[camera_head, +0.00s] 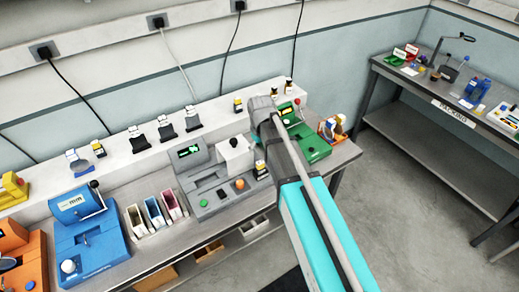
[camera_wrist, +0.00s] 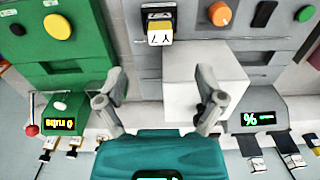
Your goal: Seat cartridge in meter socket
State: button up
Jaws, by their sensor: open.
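In the wrist view my gripper (camera_wrist: 161,80) is open, its two fingers wide apart with nothing between them. A small cartridge with a black, yellow and white face (camera_wrist: 158,24) sits beyond the fingertips, apart from them, at the edge of the grey meter (camera_wrist: 262,118). In the head view a similar yellow-and-black cartridge (camera_head: 262,171) shows at the grey meter's right end, and the meter (camera_head: 210,187) has a green-lit display, a green button and an orange knob. I cannot tell which opening is the socket or whether this cartridge is in one. My arm hides part of this area.
A white block (camera_head: 235,153) stands on the grey meter, close to my right finger in the wrist view (camera_wrist: 195,88). A green machine (camera_head: 305,138) is to the right. A blue machine (camera_head: 90,235) and upright card bins (camera_head: 155,214) are left. Several small modules line the back shelf.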

jog(key=shift+r+p, duration=0.65)
jog(key=shift+r, duration=0.3)
jog(key=shift+d, duration=0.1)
jog(key=s+d+m, duration=0.3)
jog(key=s+d, duration=0.3)
jog(key=d, duration=0.3)
jog(key=s+d+m, duration=0.3)
jog(key=s+d, duration=0.4)
jog(key=d, duration=0.3)
jog(key=shift+m, duration=0.4)
jog(key=shift+s, duration=0.1)
notch_tip(320, 180, down, 6)
jog(key=b, duration=0.6)
jog(key=shift+f, duration=0.2)
jog(key=shift+a, duration=0.1)
dwell(0.8)
